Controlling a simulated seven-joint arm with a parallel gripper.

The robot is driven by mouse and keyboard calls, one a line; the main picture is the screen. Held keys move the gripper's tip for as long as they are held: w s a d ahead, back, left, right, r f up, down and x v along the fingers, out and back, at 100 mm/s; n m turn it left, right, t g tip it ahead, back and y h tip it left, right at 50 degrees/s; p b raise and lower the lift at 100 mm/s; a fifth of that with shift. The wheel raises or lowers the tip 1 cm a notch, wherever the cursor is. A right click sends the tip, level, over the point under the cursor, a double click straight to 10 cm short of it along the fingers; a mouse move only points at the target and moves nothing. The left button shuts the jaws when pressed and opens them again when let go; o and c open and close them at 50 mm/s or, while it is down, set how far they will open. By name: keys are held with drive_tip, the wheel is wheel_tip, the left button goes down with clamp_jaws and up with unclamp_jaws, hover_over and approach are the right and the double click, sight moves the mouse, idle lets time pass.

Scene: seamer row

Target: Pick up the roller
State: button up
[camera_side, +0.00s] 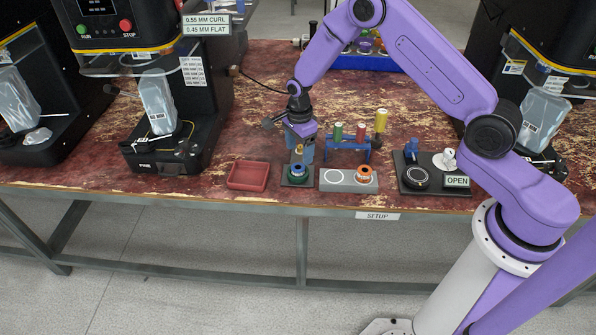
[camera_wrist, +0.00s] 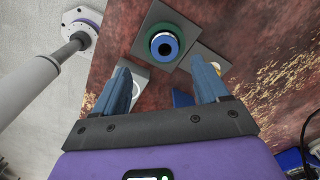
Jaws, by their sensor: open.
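Which part is the roller is not marked. A blue ring-shaped part with a dark centre (camera_side: 297,169) sits in a green ring on a dark plate, and it also shows in the wrist view (camera_wrist: 165,45). A similar part with an orange ring (camera_side: 364,173) sits at the right of a grey block (camera_side: 348,187), beside an empty-looking white circle. My gripper (camera_side: 299,150) points down just above the blue part's plate. In the wrist view, my gripper (camera_wrist: 160,73) has its blue fingers wide apart, with nothing held. The blue part appears beyond the fingertips, not between them.
A blue rack (camera_side: 347,146) with green, red and yellow cylinders stands just behind. A red tray (camera_side: 248,175) lies left. A dark plate with a round black part (camera_side: 416,179) and an OPEN sign (camera_side: 457,181) are right. Black machines (camera_side: 166,140) flank the bench.

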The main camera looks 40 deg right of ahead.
sight(298, 164)
drive_tip(key=shift+w+d+f, duration=0.1)
drive_tip(key=shift+w+f, duration=0.1)
drive_tip(key=shift+f, duration=1.5)
drive_tip(key=shift+w+f, duration=0.15)
drive_tip(key=shift+f, duration=1.55)
drive_tip(key=c, duration=1.3)
drive_tip(key=shift+c, duration=0.2)
drive_tip(key=shift+r, duration=0.2)
